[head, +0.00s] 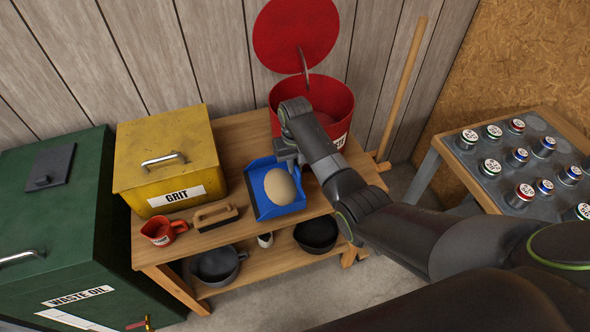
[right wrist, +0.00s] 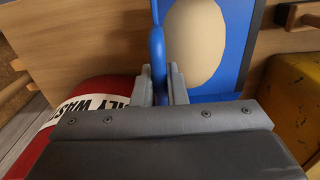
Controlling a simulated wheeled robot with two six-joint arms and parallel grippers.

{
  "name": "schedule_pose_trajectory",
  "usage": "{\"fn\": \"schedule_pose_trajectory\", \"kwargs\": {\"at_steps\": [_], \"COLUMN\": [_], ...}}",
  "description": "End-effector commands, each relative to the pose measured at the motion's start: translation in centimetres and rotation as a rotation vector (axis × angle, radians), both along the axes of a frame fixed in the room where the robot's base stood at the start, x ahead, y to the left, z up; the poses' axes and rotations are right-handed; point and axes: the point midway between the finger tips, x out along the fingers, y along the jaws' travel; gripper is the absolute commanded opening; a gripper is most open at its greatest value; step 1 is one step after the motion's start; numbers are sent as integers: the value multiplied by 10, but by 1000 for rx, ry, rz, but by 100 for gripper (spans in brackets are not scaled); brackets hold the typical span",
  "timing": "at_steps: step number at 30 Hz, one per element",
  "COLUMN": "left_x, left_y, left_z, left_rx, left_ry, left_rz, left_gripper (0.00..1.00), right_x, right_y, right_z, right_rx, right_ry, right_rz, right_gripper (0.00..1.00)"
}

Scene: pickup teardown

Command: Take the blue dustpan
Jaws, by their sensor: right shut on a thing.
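The blue dustpan (head: 256,186) lies on the wooden bench's top. A rounded beige heap (head: 280,187) sits in its pan. My right gripper (head: 288,157) is at the dustpan's back edge, on the side toward the red bin. In the right wrist view its two fingers (right wrist: 161,88) are closed on the dustpan's blue handle (right wrist: 157,45); the pan (right wrist: 235,50) and beige heap (right wrist: 194,42) show beside it. In the head view my right arm hides the handle. My left gripper is not in view.
On the bench (head: 215,237) stand a yellow grit box (head: 168,165), a brush (head: 215,216), a red mug (head: 160,232) and an open red bin (head: 345,100) behind my gripper. Dark pans (head: 217,268) lie on the lower shelf. A green waste-oil cabinet (head: 60,225) is left.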

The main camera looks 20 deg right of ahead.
Motion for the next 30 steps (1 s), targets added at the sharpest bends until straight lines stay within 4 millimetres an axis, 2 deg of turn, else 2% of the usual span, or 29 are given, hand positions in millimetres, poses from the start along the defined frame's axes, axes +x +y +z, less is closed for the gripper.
{"fn": "schedule_pose_trajectory", "kwargs": {"at_steps": [20,21,30], "left_x": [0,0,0], "left_y": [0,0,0], "left_z": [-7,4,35], "left_rx": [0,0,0], "left_ry": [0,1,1], "left_rz": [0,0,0], "left_gripper": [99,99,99], "right_x": [1,1,0], "right_y": [0,0,0], "right_z": [103,113,149], "right_rx": [0,0,0], "right_ry": [-5,-3,-1], "right_rz": [1,1,0], "right_gripper": [0,0,0]}}
